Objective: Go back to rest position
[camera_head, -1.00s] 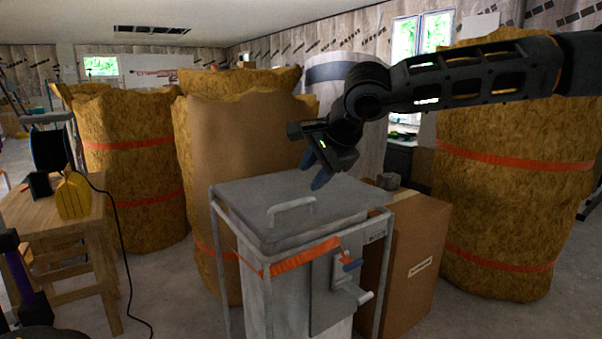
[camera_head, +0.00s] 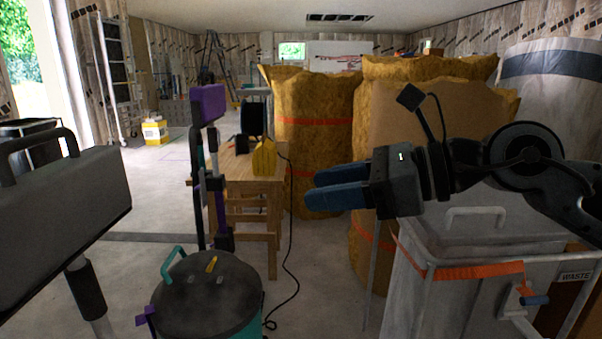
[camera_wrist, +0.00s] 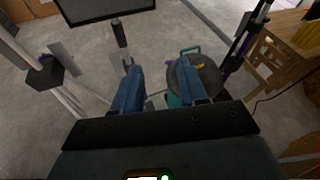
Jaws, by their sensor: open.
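My gripper (camera_head: 322,188) is in the middle right of the head view, at the end of my black arm, which comes in from the right edge. Its two blue fingers point left and are apart, with nothing between them. In the wrist view my gripper (camera_wrist: 160,90) also shows open and empty, with floor beyond the fingertips. It is up in the air, left of the grey waste bin (camera_head: 460,245), and appears to touch nothing. The arm hides part of the bin's lid.
A wooden table (camera_head: 240,165) with a yellow case (camera_head: 264,158) stands left of my gripper. A dark-lidded teal canister (camera_head: 208,290) is at the front. Tall yellow insulation rolls (camera_head: 312,125) stand behind my gripper. Open floor (camera_head: 150,215) lies to the left.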

